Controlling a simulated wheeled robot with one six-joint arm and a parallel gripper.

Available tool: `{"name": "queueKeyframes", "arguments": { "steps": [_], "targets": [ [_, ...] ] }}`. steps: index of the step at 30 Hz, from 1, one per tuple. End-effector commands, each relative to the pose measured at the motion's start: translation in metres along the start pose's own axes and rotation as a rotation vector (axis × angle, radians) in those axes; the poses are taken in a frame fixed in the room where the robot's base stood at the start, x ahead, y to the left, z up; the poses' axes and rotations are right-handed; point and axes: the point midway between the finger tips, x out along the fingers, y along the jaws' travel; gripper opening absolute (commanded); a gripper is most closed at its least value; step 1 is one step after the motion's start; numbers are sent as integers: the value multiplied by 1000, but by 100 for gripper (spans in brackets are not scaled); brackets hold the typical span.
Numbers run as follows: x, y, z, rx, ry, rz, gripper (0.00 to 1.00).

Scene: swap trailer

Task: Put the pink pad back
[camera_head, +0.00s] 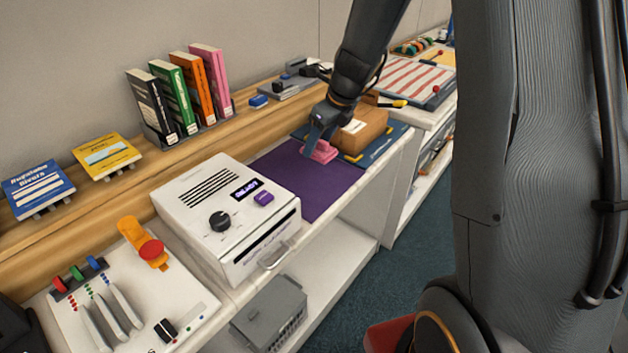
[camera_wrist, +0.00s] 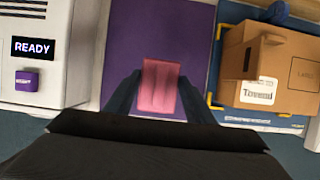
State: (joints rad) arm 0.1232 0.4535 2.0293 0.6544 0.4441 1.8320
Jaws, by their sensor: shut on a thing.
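The pink pad (camera_head: 319,151) is at the right part of the purple mat (camera_head: 302,186), near the cardboard box. In the wrist view the pink pad (camera_wrist: 159,85) lies between my two fingers, over the purple mat (camera_wrist: 190,30). My gripper (camera_head: 315,146) points down and is shut on the pad. It also shows in the wrist view (camera_wrist: 158,92), with one dark finger on each side of the pad. I cannot tell whether the pad touches the mat.
A white machine (camera_head: 226,215) with a "READY" display (camera_wrist: 33,48) stands left of the mat. A cardboard box (camera_head: 360,130) sits right of it on a blue mat (camera_head: 394,133). Books (camera_head: 180,97) stand on the wooden ledge behind. The purple mat is otherwise clear.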

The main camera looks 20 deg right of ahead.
Motion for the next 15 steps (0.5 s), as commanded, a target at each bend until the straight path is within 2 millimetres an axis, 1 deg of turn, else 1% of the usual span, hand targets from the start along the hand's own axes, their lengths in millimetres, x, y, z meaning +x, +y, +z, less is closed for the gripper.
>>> {"name": "queueKeyframes", "arguments": {
  "steps": [1,6,9,13,15],
  "targets": [
    [9,2,-3,-2,3,4,10],
    [38,6,-12,-8,4,8,10],
    [50,6,-17,-9,3,6,10],
    [59,6,-21,-9,2,6,10],
    [67,6,-25,-7,3,7,10]
  ]
}}
